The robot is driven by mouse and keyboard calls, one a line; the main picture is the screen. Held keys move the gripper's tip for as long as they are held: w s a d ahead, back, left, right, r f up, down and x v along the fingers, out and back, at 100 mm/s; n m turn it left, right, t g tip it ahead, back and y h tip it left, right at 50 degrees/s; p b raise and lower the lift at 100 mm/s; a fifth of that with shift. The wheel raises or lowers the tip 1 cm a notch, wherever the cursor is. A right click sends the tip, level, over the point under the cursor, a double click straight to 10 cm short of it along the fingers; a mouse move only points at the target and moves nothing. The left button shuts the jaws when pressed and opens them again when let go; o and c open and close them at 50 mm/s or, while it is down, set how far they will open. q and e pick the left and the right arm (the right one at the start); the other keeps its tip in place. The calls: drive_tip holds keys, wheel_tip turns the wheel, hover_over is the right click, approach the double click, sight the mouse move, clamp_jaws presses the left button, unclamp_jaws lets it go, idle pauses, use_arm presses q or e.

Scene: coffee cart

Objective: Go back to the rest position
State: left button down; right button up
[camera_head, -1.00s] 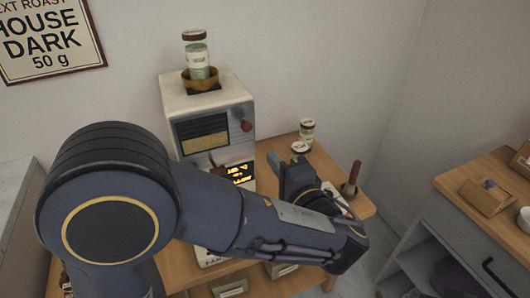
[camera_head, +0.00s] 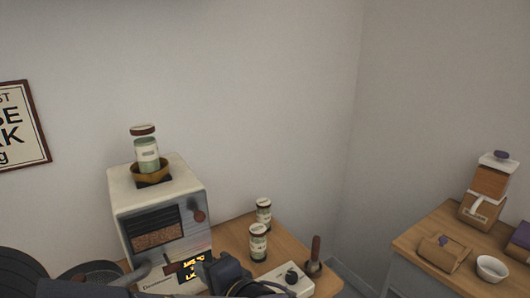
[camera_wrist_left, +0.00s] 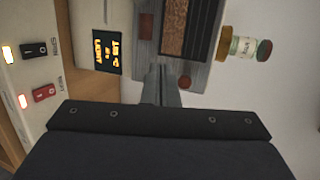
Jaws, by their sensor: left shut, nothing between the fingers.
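My left gripper (camera_wrist_left: 160,72) shows in the left wrist view with its fingers together and nothing between them. It points at the front of the white roasting machine (camera_wrist_left: 88,18). In the head view, a dark part of my left gripper (camera_head: 228,274) shows low, in front of the machine (camera_head: 122,208); its fingertips are not clear there. My left arm shows only along the bottom edge. My right gripper is not in view.
A lidded jar (camera_head: 147,154) stands in the bowl (camera_head: 151,174) on top of the machine. Two jars (camera_head: 263,210) (camera_head: 258,243), a small white device (camera_head: 287,279) and a dark-handled tool (camera_head: 315,256) stand on the wooden counter. A second counter (camera_head: 418,231) is at right.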

use_arm(q)
drive_tip(key=s+a+f+n+g+h+p, duration=0.2)
drive_tip(key=s+a+f+n+g+h, duration=0.3)
drive_tip(key=s+a+g, duration=0.45)
drive_tip(key=s+d+n+t+h+p, duration=0.1)
drive_tip(key=s+n+t+h, duration=0.4)
drive_tip(key=s+h, duration=0.3)
drive_tip(key=shift+r+n+h, duration=0.4)
drive_tip(key=shift+n+h, duration=0.2)
drive_tip(key=shift+h, duration=0.1)
